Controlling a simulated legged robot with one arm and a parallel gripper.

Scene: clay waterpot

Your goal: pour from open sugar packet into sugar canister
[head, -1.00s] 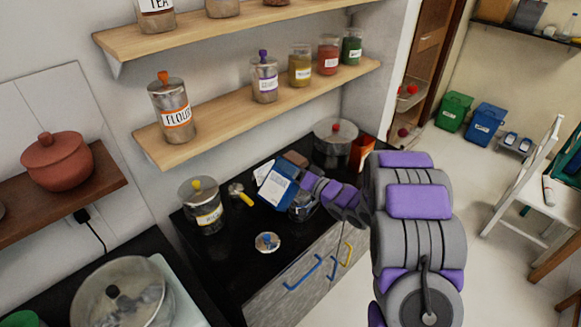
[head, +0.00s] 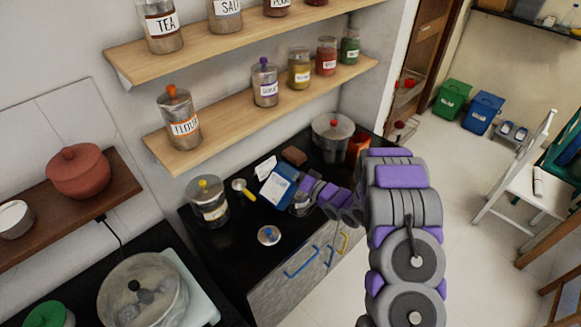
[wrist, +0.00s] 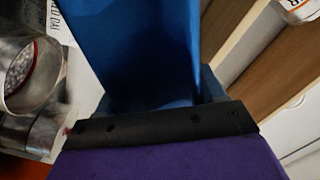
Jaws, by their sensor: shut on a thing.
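A blue and white packet (head: 278,187) is tilted over the black counter, at the tip of my arm in the head view. My gripper (head: 306,187) is shut on it. In the wrist view the blue packet (wrist: 150,50) rises from the dark jaw edge (wrist: 160,125). A clear open canister (head: 301,207) stands below and beside the gripper, partly hidden by it. A shiny round vessel with pale grainy contents (wrist: 32,75) shows at the left of the wrist view. I cannot tell whether anything is flowing from the packet.
A loose lid (head: 269,236) lies on the counter in front. A yellow-knobbed canister (head: 209,205) and a yellow-handled utensil (head: 244,190) are to the left. Shelves with labelled jars (head: 180,118) hang above.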

